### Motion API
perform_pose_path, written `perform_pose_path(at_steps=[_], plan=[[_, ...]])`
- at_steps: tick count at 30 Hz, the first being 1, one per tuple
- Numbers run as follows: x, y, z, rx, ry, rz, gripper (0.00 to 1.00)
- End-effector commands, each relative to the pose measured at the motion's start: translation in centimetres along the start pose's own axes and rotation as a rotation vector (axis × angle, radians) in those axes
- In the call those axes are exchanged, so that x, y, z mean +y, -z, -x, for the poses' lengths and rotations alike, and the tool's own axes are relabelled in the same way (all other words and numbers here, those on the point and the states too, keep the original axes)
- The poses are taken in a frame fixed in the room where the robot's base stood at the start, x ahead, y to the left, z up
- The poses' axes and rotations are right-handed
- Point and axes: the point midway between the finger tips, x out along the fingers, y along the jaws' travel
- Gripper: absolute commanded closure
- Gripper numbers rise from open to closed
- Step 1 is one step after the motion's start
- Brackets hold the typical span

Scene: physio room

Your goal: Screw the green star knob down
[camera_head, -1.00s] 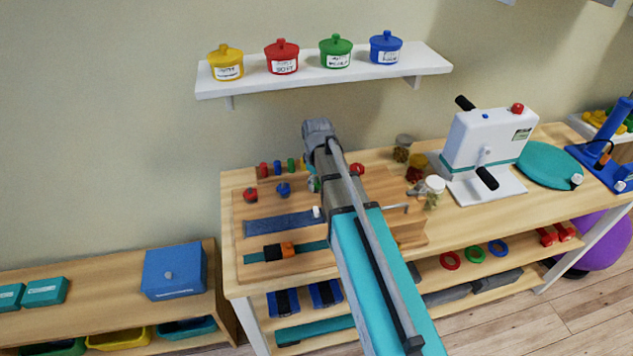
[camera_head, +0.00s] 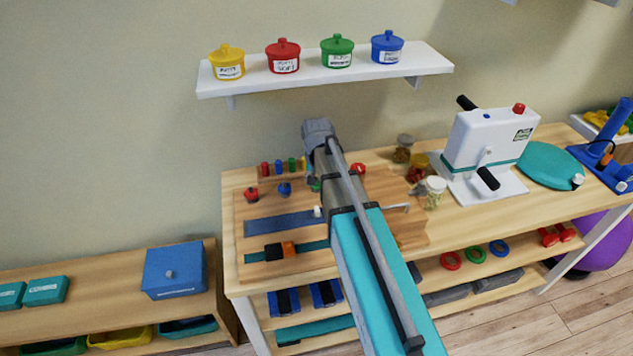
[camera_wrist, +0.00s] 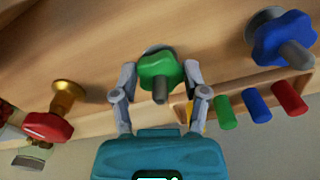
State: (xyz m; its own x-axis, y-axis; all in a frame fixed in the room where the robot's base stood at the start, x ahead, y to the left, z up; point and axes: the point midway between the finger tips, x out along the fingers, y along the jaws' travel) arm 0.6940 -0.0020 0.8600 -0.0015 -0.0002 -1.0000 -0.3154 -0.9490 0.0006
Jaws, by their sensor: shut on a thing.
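The green star knob (camera_wrist: 155,72) shows in the wrist view, on its threaded stud against the wooden board (camera_wrist: 100,40). My gripper (camera_wrist: 158,80) has one finger on each side of the knob and is shut on it. In the head view my arm hides most of the knob; only a sliver of green (camera_head: 315,186) shows beside my gripper. A blue star knob (camera_wrist: 280,40) is on the right in the wrist view, and a red knob on a brass stem (camera_wrist: 48,127) is on the left.
Several coloured pegs (camera_wrist: 258,106) stand in a row close to my right finger. Glass jars (camera_head: 434,190) and a white crank machine (camera_head: 485,145) stand right of my arm on the table. A shelf with lidded pots (camera_head: 325,72) hangs above.

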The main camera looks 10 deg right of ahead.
Motion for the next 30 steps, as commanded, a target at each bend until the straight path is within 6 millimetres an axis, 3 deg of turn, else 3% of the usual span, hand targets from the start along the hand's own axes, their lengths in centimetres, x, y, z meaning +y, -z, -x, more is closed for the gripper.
perform_pose_path(at_steps=[30], plan=[[-0.64, 0.44, 0.1, 0.003, 0.005, -0.964, 0.9]])
